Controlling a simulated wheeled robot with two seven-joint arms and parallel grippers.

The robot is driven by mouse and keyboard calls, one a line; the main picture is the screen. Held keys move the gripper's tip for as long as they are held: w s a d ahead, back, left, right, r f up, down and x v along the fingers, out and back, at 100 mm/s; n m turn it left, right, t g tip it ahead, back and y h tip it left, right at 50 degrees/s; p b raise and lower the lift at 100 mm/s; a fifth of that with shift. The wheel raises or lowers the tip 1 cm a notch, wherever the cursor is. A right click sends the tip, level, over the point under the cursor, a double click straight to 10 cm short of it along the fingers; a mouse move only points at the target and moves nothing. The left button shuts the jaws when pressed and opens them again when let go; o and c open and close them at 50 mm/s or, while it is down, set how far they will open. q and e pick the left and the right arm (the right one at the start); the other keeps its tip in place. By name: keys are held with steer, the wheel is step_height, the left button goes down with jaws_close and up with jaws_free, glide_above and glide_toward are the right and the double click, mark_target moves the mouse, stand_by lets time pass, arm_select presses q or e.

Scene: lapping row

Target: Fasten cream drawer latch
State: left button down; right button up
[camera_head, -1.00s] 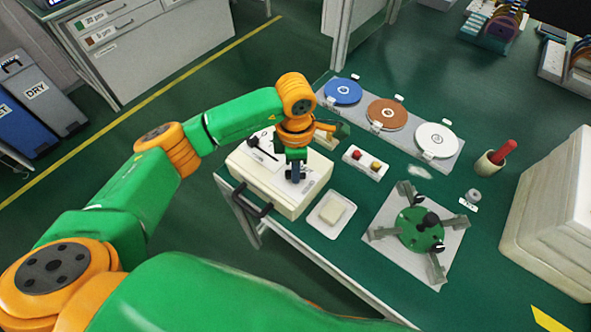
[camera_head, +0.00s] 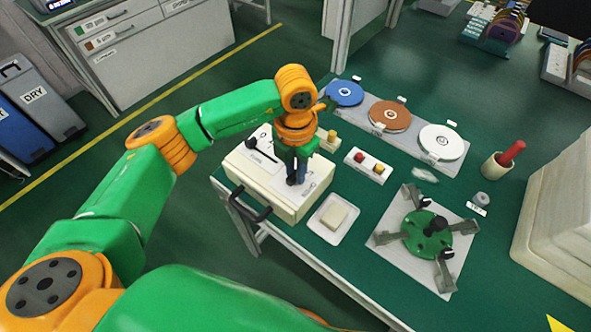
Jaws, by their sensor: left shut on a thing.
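The cream drawer unit (camera_head: 262,190) sits at the left edge of the green bench, its black handle (camera_head: 250,207) on the front face. On its top are a black-knobbed lever (camera_head: 252,144) and a label. My left gripper (camera_head: 295,180) points down over the right part of the top, its fingers close together. It is shut on a small part there, apparently the drawer latch, mostly hidden by the fingers. Whether the latch is fastened cannot be seen. My right gripper is not in view.
Right of the unit are a white tray with a cream block (camera_head: 334,215) and a box with red and yellow buttons (camera_head: 367,166). Behind are blue, brown and white discs (camera_head: 441,141). A green fixture (camera_head: 426,233) and a cup with a red handle (camera_head: 497,165) stand farther right.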

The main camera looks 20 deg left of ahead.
arm_select(q)
steer(key=shift+n, duration=0.5)
steer(key=c, duration=0.8)
jaws_free()
steer(key=shift+o, duration=0.2)
steer(key=shift+r, duration=0.1)
step_height(320, 180, up, 7)
steer(key=shift+f+b, duration=0.1)
steer(key=shift+b, duration=0.6)
